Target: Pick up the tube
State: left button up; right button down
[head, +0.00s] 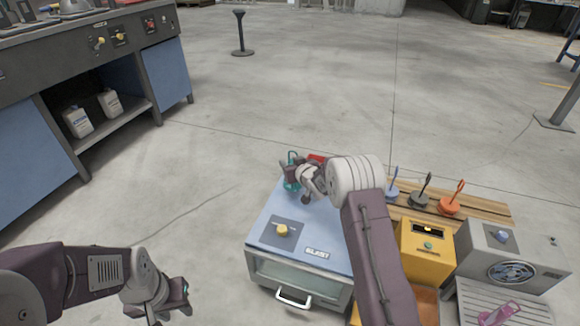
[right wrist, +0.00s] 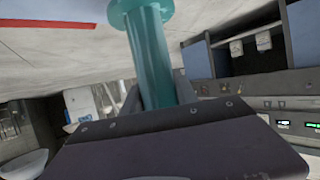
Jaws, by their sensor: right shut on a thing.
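The teal tube (head: 291,186) is at the far left part of the blue-topped box, partly hidden by my right gripper (head: 293,173). In the right wrist view, the teal tube (right wrist: 150,58) runs up between the fingers and ends in a wider flange. My right gripper is shut on it. I cannot tell whether its lower end touches the box top. My left gripper (head: 180,300) is at the lower left, away from the tube, and its finger opening is unclear.
The blue-topped box (head: 325,230) has a yellow knob and a white front handle. To its right are a wooden rack (head: 490,207) with several coloured handled pieces, a yellow unit (head: 425,245), a grey fan unit (head: 512,262) and a pink object (head: 500,313). A blue bench (head: 165,75) stands left. Open floor lies behind.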

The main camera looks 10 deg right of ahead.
jog(key=s+d+r+p, duration=0.5)
jog(key=d+r+p, duration=0.1)
jog(key=d, duration=0.4)
jog(key=shift+d+r, duration=0.3)
jog(key=shift+r, duration=0.45)
